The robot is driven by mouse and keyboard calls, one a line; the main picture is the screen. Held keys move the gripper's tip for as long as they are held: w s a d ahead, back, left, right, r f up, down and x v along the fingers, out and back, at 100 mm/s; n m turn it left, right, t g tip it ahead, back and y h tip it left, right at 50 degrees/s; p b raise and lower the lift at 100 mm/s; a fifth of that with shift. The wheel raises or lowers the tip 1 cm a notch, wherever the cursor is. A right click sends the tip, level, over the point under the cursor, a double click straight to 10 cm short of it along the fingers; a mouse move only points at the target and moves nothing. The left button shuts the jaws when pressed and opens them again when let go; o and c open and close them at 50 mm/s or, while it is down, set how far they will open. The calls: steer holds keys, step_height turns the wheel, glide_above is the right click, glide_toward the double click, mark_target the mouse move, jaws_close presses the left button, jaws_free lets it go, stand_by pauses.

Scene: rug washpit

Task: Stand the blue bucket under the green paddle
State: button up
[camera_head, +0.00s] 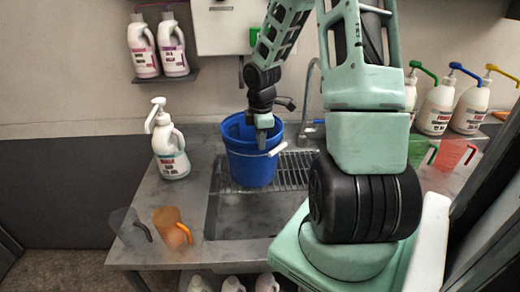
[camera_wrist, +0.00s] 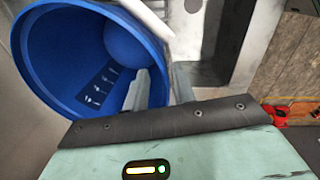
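The blue bucket (camera_head: 247,168) is upright over the wire rack at the sink; I cannot tell whether its base touches the rack. Its white handle grip hangs at the right side. My gripper (camera_head: 262,140) points down at the bucket's rim. In the wrist view, the fingers of my gripper (camera_wrist: 160,88) straddle the wall of the bucket (camera_wrist: 40,55), one inside and one outside, close against it. A green patch (camera_head: 254,37) shows on the white wall box (camera_head: 220,30), partly behind my arm; it may be the green paddle.
A white pump jug (camera_head: 170,155) stands left of the sink. Pump jugs with green, blue and yellow tops (camera_head: 438,107) line the right. The steel tap (camera_head: 310,100) is behind the rack.

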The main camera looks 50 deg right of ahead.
step_height(320, 180, up, 6)
steer(key=shift+s+a, duration=0.15)
steer(key=shift+a, duration=0.15)
steer(key=a+r, duration=0.3)
steer(key=a, duration=2.1)
steer(key=s+a+r+m+y, duration=0.1)
steer(key=s+a+m, duration=0.1)
steer(key=s+a, duration=1.4)
steer(key=shift+s+a+g, duration=0.25)
steer(key=shift+a+g, duration=0.15)
